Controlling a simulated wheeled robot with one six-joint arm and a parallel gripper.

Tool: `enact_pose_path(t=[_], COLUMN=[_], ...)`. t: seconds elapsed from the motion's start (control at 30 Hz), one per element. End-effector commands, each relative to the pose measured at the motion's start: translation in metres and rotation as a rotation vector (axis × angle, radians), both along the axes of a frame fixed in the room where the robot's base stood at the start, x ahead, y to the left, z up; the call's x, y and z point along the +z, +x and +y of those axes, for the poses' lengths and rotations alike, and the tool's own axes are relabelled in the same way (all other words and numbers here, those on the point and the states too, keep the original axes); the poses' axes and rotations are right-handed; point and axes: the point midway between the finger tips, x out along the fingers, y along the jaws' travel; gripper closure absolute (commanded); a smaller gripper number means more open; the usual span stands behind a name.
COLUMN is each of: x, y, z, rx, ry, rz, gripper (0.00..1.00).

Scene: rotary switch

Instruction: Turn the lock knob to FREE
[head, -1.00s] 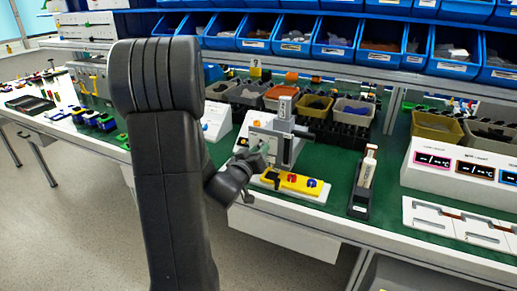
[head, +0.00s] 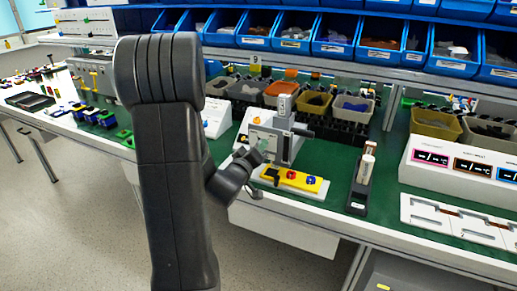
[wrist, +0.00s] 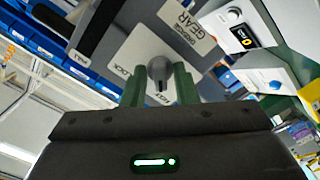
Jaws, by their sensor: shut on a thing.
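The grey lock knob (wrist: 158,72) sits on a pale plate (wrist: 132,45) in the wrist view. My gripper (wrist: 159,86) has its two green fingers on either side of the knob, shut on it. A LOCK label (wrist: 122,70) is left of the knob. Another small label (wrist: 160,98) lies between the fingers, partly hidden and too small to read surely. The knob's dark slot points toward that label. In the head view my gripper (head: 254,160) reaches the grey machine (head: 285,130) from the front left; the knob is too small to make out.
Bins (head: 312,103) stand behind. A white display box (head: 462,165) is at the right.

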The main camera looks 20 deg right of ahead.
Motion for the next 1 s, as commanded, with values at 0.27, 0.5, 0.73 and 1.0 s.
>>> enact_pose_path(t=[0.27, 0.5, 0.73, 1.0], x=[-0.001, 0.0, -0.001, -0.001], y=[0.0, -0.001, -0.018, -0.059], z=[0.0, 0.001, 0.022, 0.071], rx=[0.001, 0.001, 0.003, 0.006], ry=[0.001, 0.001, 0.001, 0.0], rz=[0.002, 0.0, 0.001, 0.002], gripper=[0.65, 0.65, 0.65, 0.65])
